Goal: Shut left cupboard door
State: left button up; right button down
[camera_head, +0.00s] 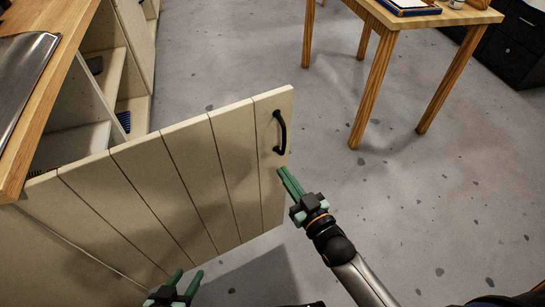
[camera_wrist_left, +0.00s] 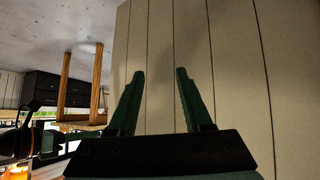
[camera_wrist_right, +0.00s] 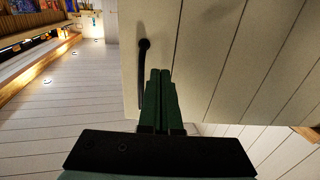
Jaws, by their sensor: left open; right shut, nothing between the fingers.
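The cream plank cupboard door (camera_head: 180,185) stands wide open, swung out from the cupboard at the left of the head view. Its black handle (camera_head: 281,132) is near the free edge and also shows in the right wrist view (camera_wrist_right: 142,70). My right gripper (camera_head: 281,172) is shut and empty, with its tips by the door's free edge just below the handle. Whether it touches the door is unclear. My left gripper (camera_head: 188,276) is open and empty, low in front of the door's face. In the left wrist view the door (camera_wrist_left: 160,50) fills the space beyond its fingers.
The cupboard's open shelves (camera_head: 85,110) show behind the door, under a wooden counter (camera_head: 45,110). A wooden table (camera_head: 430,18) stands at the back right, with dark drawers (camera_head: 515,50) behind it. The grey floor (camera_head: 400,200) between is clear.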

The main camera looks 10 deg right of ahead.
aim_at(266, 148)
jog(key=b+x, duration=0.1)
jog(key=x, duration=0.6)
jog(key=shift+f, duration=0.1)
jog(key=shift+w, duration=0.1)
jog(key=shift+w, duration=0.1)
